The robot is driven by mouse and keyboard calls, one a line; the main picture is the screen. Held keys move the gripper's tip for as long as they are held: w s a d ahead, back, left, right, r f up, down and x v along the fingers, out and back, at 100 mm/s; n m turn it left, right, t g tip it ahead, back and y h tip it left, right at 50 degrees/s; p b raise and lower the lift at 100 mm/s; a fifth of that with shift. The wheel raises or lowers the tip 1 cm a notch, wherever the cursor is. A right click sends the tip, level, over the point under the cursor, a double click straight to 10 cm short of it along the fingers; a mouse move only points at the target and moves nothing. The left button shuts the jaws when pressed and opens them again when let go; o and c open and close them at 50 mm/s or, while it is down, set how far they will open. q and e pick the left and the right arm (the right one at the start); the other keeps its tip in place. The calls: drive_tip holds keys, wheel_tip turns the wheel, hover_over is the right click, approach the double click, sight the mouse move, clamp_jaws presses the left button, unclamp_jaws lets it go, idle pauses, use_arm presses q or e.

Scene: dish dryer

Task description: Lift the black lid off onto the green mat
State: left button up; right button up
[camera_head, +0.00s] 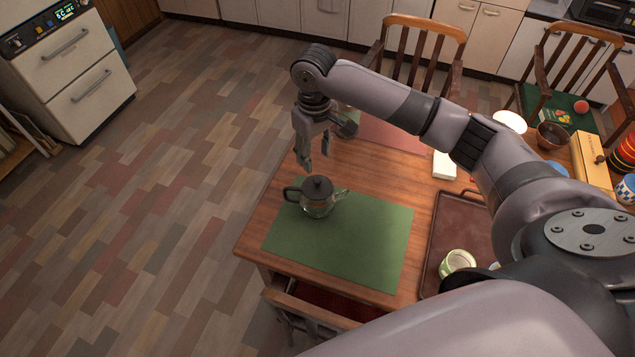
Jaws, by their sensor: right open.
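A glass teapot (317,206) with a black handle stands on the green mat (350,245), near the mat's far left part. The black lid (318,187) sits on top of the teapot. My right gripper (315,165) is open and empty, with its fingers pointing down. In the picture it is just above the lid; how far apart they are in depth I cannot tell. My left gripper is not in view.
A brown tray (452,236) with a pale green cup (457,262) lies right of the mat. A pink mat (395,133) lies at the far side of the table. Much of the green mat is bare. Chairs stand around the table.

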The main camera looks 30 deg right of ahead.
sight(317, 179)
wheel_tip(317, 179, down, 4)
drive_tip(key=shift+w, duration=0.1)
drive_tip(key=shift+d+f+p, duration=0.1)
drive_tip(key=shift+f+p, duration=0.2)
drive_tip(key=shift+p, duration=0.05)
drive_tip(key=f, duration=0.2)
drive_tip(key=s+f, duration=0.1)
drive_tip(key=shift+d+f+p, duration=0.1)
drive_tip(key=shift+f+p, duration=0.25)
drive_tip(key=shift+w+f, duration=0.1)
drive_tip(key=shift+f, duration=0.3)
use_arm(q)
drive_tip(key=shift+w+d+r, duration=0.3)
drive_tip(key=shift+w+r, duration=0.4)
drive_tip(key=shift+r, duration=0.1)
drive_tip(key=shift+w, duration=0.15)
use_arm(e)
clamp_jaws()
drive_tip(key=shift+r, duration=0.1)
